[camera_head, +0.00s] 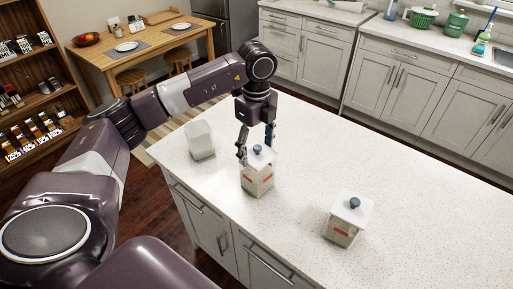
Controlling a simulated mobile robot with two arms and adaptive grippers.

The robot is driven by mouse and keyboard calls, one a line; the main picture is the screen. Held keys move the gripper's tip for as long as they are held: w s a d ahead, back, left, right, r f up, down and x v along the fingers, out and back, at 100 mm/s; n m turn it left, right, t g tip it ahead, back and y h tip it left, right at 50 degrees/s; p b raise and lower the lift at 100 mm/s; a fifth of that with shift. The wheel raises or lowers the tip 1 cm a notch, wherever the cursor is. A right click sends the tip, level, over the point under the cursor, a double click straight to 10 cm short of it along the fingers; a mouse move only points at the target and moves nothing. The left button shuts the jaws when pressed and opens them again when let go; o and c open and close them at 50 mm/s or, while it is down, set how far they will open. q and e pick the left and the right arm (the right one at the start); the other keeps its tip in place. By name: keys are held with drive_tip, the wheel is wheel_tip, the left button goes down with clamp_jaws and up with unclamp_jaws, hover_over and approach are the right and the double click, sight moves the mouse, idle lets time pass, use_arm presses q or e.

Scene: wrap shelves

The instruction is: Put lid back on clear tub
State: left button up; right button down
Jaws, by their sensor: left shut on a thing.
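A clear, whitish tub (201,145) stands open, with no lid on it, at the left end of the island counter. A middle tub (258,182) with a red label stands to its right, with a white lid (264,159) with a blue knob at its top. My left gripper (256,147) comes down from above, shut on this lid, its fingers on either side of the knob. I cannot tell whether the lid rests fully on the middle tub. My right gripper is not in view.
Another lidded tub (341,232) with a blue knob stands farther right on the white speckled counter (430,220). The counter between and around the tubs is clear. A wooden table (150,50), a shelf rack (32,75) and grey kitchen cabinets (400,85) stand beyond.

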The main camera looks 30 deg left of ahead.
use_arm(q)
drive_tip(key=shift+f+b, duration=0.4)
drive_tip(key=shift+f, duration=0.1)
idle(0.9)
drive_tip(key=o, duration=1.1)
drive_tip(key=shift+o, duration=0.3)
drive_tip(key=o, duration=0.3)
drive_tip(key=shift+o, duration=0.2)
drive_tip(key=shift+r, duration=0.15)
drive_tip(key=shift+r+p, duration=2.5)
drive_tip(key=shift+r, duration=0.9)
